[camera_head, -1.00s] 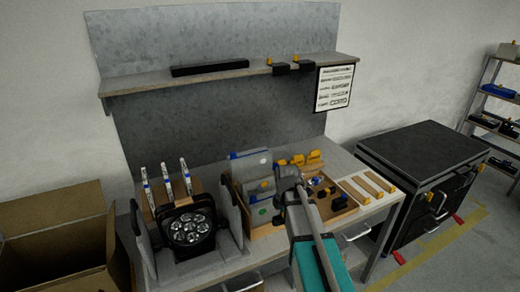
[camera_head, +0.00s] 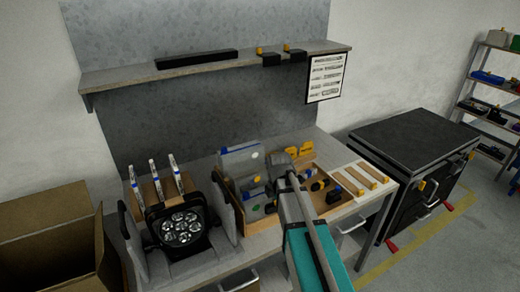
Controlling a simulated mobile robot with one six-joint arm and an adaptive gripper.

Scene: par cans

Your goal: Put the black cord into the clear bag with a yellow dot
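Several clear bags stand in a wooden rack on the bench. The rear bag (camera_head: 240,161) has a blue clip and a whitish dot. A lower bag in front (camera_head: 250,187) shows a small yellow spot, perhaps its dot. Another shows a green dot. Several small black items (camera_head: 332,195) lie in a wooden tray (camera_head: 338,208) to the right; I cannot tell which is the black cord. My gripper (camera_head: 291,180) is over the tray's left part, right of the bags. It is small, dark and partly hidden by my arm, so its fingers and any load are unclear.
A black par can (camera_head: 180,228) stands at the bench's left, near several upright marked strips. Yellow-tagged items (camera_head: 304,151) stand behind the tray. A pale board with wooden strips (camera_head: 362,180) lies right. A cardboard box (camera_head: 45,240) and a black case (camera_head: 412,140) flank the bench.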

